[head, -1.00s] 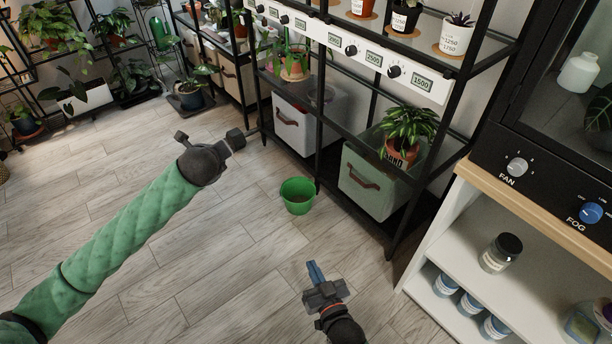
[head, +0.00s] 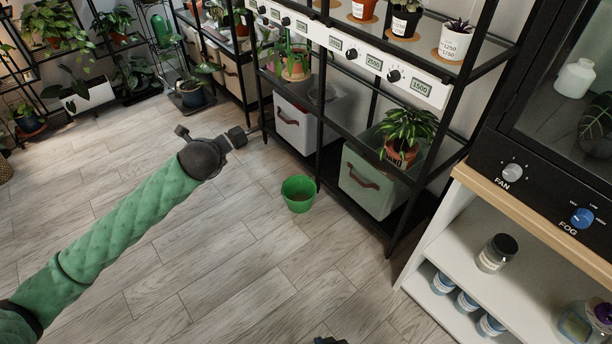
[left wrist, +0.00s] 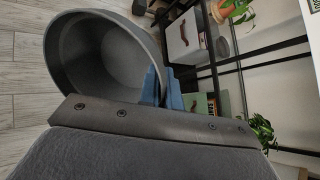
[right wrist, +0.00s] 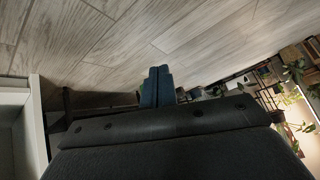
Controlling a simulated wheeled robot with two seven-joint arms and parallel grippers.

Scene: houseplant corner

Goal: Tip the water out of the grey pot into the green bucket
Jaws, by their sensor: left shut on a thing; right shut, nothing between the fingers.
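The grey pot (left wrist: 108,55) fills the upper left of the left wrist view, its round mouth turned towards the camera. My left gripper (left wrist: 163,82) is shut on its rim, one blue finger on each side of the wall. I cannot make out water inside. The pot does not show in the head view. The green bucket (head: 299,194) stands on the floor in front of the shelf; its inside looks brownish. My right gripper shows only as a dark piece (head: 330,341) at the bottom edge; its blue fingers (right wrist: 157,85) are together and empty in the right wrist view.
A black shelf (head: 321,110) with a green fabric bin (head: 371,183) and a white bin (head: 297,126) stands behind the bucket. A white cabinet (head: 455,240) with jars is at the right. The wooden floor (head: 220,265) around the bucket is clear.

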